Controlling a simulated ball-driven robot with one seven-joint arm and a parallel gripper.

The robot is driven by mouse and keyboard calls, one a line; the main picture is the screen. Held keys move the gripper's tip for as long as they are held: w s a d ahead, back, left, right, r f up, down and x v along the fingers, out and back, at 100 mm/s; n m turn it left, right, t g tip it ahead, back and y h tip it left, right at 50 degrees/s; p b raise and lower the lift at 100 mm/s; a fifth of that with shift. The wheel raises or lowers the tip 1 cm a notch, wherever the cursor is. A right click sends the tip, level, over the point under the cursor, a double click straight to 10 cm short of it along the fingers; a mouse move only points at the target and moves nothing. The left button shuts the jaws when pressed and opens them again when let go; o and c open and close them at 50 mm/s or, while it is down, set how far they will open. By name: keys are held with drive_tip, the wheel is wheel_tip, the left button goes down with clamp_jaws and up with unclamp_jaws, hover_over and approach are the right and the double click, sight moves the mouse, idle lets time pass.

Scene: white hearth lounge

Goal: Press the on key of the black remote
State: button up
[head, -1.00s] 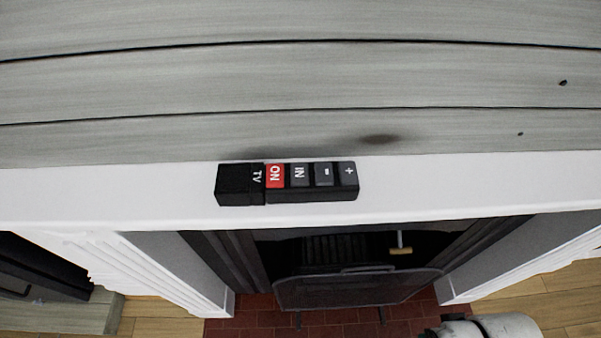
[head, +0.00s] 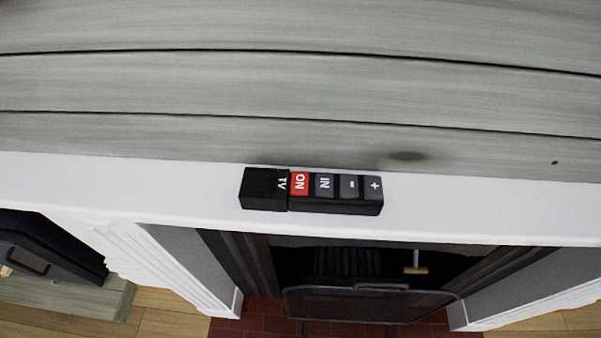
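The black remote (head: 334,206) lies on the white mantel shelf (head: 120,190), near the middle of the head view and close to the wall. Its keys face up, with the lettering turned sideways. The red ON key (head: 300,183) is just right of the TV label at the remote's left end. To its right are the dark grey IN key (head: 325,185), the minus key (head: 350,186) and the plus key (head: 374,187). Nothing covers the remote. My gripper is not in view.
A grey plank wall (head: 300,90) rises behind the shelf. The shelf is clear on both sides of the remote. Below are the dark fireplace opening with a mesh screen (head: 375,301), red hearth tiles (head: 257,312) and a black object (head: 50,250) at the left.

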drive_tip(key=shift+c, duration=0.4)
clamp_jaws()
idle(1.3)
